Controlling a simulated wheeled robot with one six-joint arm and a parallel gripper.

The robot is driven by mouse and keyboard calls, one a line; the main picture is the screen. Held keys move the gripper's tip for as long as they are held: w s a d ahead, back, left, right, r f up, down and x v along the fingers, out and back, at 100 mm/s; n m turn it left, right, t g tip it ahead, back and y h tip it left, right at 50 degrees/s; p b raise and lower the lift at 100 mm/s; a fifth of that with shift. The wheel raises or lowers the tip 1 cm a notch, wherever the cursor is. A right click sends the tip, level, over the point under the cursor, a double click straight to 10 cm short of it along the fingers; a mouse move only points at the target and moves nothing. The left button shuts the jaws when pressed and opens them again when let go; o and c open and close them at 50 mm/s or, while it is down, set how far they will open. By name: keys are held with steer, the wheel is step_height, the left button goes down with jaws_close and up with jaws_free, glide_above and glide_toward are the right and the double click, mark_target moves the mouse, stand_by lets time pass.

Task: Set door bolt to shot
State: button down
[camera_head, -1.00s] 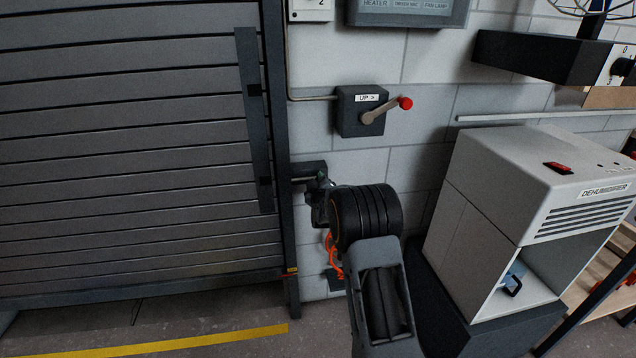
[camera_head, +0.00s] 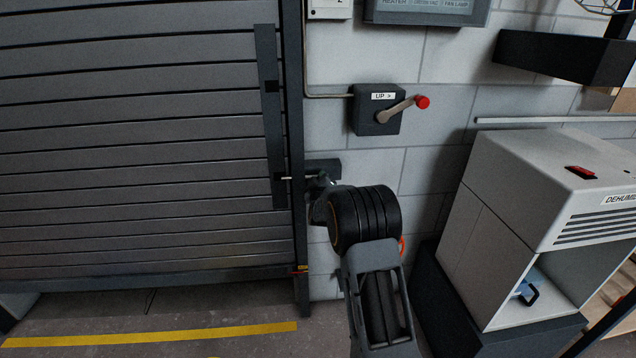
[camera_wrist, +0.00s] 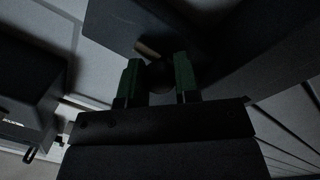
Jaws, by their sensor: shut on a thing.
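The door bolt's dark housing (camera_head: 323,166) is on the wall just right of the grey slatted door (camera_head: 140,130). Its pale rod (camera_head: 286,178) reaches left across the door frame to the dark vertical strip (camera_head: 268,125) on the door. My gripper (camera_head: 322,183) is at the bolt, partly hidden by my black wrist. In the wrist view my gripper (camera_wrist: 158,80) has its two green fingers on either side of a dark round knob (camera_wrist: 159,76), shut on it. How deep the rod sits in the strip is too small to tell.
A lever box (camera_head: 377,108) marked UP, with a red-tipped lever, is on the wall above right. A white dehumidifier (camera_head: 510,190) stands on a dark base to the right. A yellow line (camera_head: 150,340) crosses the floor. The floor before the door is clear.

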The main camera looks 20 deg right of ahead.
steer(key=shift+a, duration=0.2)
steer(key=c, duration=1.1)
jaws_free()
steer(key=shift+w+a, duration=0.1)
steer(key=shift+a, duration=0.05)
steer(key=shift+o, duration=1.3)
steer(key=v, duration=1.3)
steer(key=shift+s, duration=0.45)
